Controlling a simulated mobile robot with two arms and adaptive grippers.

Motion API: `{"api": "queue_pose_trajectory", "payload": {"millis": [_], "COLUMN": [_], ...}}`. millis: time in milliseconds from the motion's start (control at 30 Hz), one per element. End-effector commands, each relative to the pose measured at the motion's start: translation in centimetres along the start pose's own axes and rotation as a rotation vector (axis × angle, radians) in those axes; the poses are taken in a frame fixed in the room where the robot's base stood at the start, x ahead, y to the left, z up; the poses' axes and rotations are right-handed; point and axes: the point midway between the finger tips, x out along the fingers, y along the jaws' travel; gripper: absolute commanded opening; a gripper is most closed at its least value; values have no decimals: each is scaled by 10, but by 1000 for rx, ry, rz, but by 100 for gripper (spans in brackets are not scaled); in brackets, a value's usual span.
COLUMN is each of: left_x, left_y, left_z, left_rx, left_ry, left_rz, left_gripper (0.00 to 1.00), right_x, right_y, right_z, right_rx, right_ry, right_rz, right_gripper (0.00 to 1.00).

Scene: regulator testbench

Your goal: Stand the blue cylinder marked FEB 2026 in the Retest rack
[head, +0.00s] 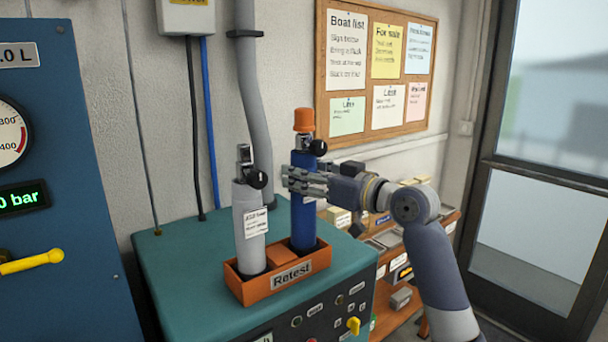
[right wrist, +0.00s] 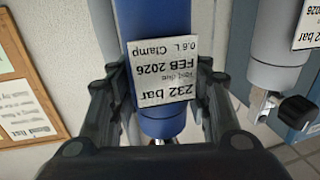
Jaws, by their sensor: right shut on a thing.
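The blue cylinder (head: 305,221) stands upright, its foot inside the right compartment of the orange Retest rack (head: 290,284). It has a black valve knob and an orange cap on top. In the right wrist view the blue cylinder (right wrist: 160,20) appears upside down, its white label reading FEB 2026, 232 bar, 0.6 L, Clamp. My right gripper (head: 308,183) is shut on its upper body, below the valve; its fingers (right wrist: 160,72) lie on both sides of the label. The rack's front wall hides the cylinder's base, so I cannot tell whether it touches the floor. My left gripper is out of view.
A grey cylinder (head: 249,225) stands in the rack's left compartment, close to the blue one. The rack sits on a teal bench (head: 190,270) with knobs on its front. A blue gauge panel (head: 65,200) is at left. Shelves (head: 405,300) stand behind my right arm.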

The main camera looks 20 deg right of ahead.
Motion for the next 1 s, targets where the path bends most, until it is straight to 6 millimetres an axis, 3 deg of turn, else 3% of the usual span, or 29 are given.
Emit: {"api": "queue_pose_trajectory", "payload": {"millis": [700,733,800,833,1000], "left_x": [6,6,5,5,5], "left_y": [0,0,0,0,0], "left_z": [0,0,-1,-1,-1], "left_rx": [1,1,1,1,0], "left_ry": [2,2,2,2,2], "left_rz": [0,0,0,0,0], "left_gripper": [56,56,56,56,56], "right_x": [-1,-1,-1,-1,0], "right_y": [0,0,0,0,0], "right_z": [4,4,4,5,7], "right_rx": [-3,-3,-2,-2,-1], "right_ry": [12,12,11,10,5], "right_rz": [1,1,1,1,0], "right_gripper": [11,47,63,68,68]}}
